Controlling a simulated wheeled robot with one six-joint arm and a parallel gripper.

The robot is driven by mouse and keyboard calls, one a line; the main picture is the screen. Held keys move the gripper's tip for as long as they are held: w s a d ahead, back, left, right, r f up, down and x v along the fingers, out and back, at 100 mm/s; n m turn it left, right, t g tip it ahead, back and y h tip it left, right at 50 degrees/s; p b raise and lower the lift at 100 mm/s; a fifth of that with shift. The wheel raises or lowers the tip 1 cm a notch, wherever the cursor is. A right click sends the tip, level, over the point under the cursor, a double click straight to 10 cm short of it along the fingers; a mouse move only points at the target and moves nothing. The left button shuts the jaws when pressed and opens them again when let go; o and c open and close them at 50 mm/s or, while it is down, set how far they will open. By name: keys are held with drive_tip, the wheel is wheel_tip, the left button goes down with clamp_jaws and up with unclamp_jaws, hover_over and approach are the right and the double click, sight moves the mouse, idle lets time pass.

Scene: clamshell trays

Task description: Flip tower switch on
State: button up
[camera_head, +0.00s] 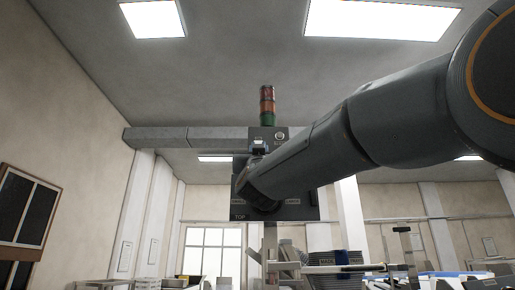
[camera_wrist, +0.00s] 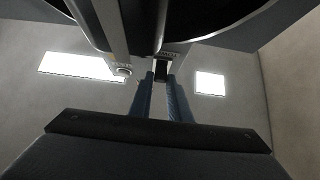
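The signal tower (camera_head: 267,105), a stack of red, orange and green lamps, stands on top of a dark control box (camera_head: 236,206). The box's upper part carries a small white-topped switch (camera_head: 259,142) and a round knob (camera_head: 280,135). My arm crosses in front of the box and hides much of its face; my gripper is hidden in the head view. In the wrist view, my gripper (camera_wrist: 160,77) has two dark blue fingers with a narrow gap between them. A dark switch-like part (camera_wrist: 162,70) shows at the fingertips, and the knob (camera_wrist: 123,71) is to their left. Contact cannot be told.
A grey horizontal beam (camera_head: 185,138) runs left from the box. Below and to the right are cluttered worktops with trays and stacked items (camera_head: 335,258). A window (camera_head: 212,250) is behind. The space left of the box, below the beam, looks free.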

clamp_jaws()
drive_tip(key=shift+r, duration=0.15)
drive_tip(key=shift+s+r+g+p, duration=0.15)
drive_tip(key=shift+r+g, duration=0.55)
drive_tip(key=shift+g, duration=0.85)
drive_tip(key=shift+w+r+g+p, duration=0.1)
drive_tip(key=shift+r+g+p, duration=0.2)
drive_tip(key=shift+r+g, duration=0.85)
drive_tip(key=shift+s+r+g+p, duration=0.1)
drive_tip(key=shift+r+g+p, duration=0.15)
drive_tip(key=shift+g, duration=1.75)
drive_tip(key=shift+r+g, duration=0.15)
drive_tip(key=shift+g, duration=0.25)
